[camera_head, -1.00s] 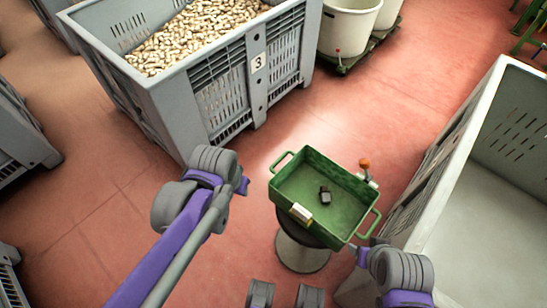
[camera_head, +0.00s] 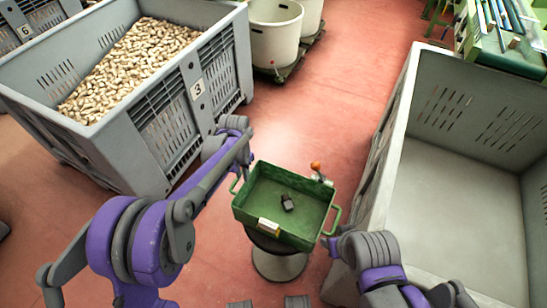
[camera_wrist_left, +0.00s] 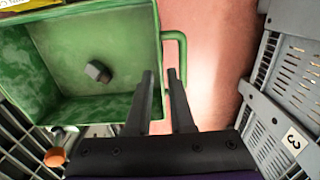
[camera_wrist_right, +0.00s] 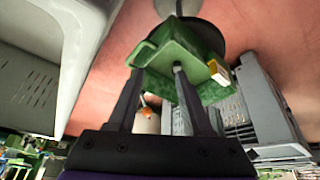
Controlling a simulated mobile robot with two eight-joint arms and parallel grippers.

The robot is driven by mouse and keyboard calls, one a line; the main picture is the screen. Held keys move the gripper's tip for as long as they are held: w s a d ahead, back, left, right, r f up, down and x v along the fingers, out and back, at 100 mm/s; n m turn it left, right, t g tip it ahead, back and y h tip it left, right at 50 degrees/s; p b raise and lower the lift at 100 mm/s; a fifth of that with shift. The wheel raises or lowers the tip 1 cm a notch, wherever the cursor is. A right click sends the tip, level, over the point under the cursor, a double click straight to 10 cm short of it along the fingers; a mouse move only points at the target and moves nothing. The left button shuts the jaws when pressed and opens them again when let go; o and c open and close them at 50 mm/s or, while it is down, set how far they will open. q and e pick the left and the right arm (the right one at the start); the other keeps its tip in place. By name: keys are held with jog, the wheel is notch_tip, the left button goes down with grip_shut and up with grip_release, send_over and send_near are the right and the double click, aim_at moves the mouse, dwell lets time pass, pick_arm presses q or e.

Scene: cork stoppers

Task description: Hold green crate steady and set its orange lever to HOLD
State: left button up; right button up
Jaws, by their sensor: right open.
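The green crate (camera_head: 262,193) sits on a round stool, with a small dark block (camera_head: 287,203) inside. Its orange lever knob (camera_head: 316,166) is at the far right corner; it also shows in the left wrist view (camera_wrist_left: 55,157). Lever markings are not readable. My left gripper (camera_head: 240,160) is at the crate's left handle (camera_head: 236,184). In the left wrist view its fingers (camera_wrist_left: 160,75) are apart beside the handle (camera_wrist_left: 184,60); I cannot tell whether they straddle it. My right gripper (camera_wrist_right: 157,72) is open near the crate's right handle (camera_head: 335,220), its tips overlapping the crate in its wrist view.
A grey bin (camera_head: 150,165) of corks, marked 3, stands at left behind my left arm. A large empty grey bin (camera_head: 440,200) stands close on the right. White tubs (camera_head: 275,40) are at the back.

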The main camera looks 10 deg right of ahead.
aim_at(246, 198)
pick_arm(q)
jog(key=shift+f, duration=0.55)
notch_tip(246, 198, down, 11)
jog(key=shift+r, duration=0.1)
pick_arm(e)
jog(key=w+a+n+g+h, duration=0.2)
jog(key=w+n+h, duration=0.1)
jog(key=w+n, duration=1)
jog(key=w+a+r+n+g+h, duration=0.1)
jog(key=w+a+n+g+h, duration=0.1)
jog(key=w+n, duration=1.2)
jog(key=a+n+h, duration=0.1)
jog(key=n+h, duration=0.1)
jog(key=shift+a+n, duration=0.15)
jog(key=shift+n, duration=0.25)
jog(key=shift+r, duration=0.1)
pick_arm(q)
grip_shut()
pick_arm(e)
jog(key=shift+c, duration=0.2)
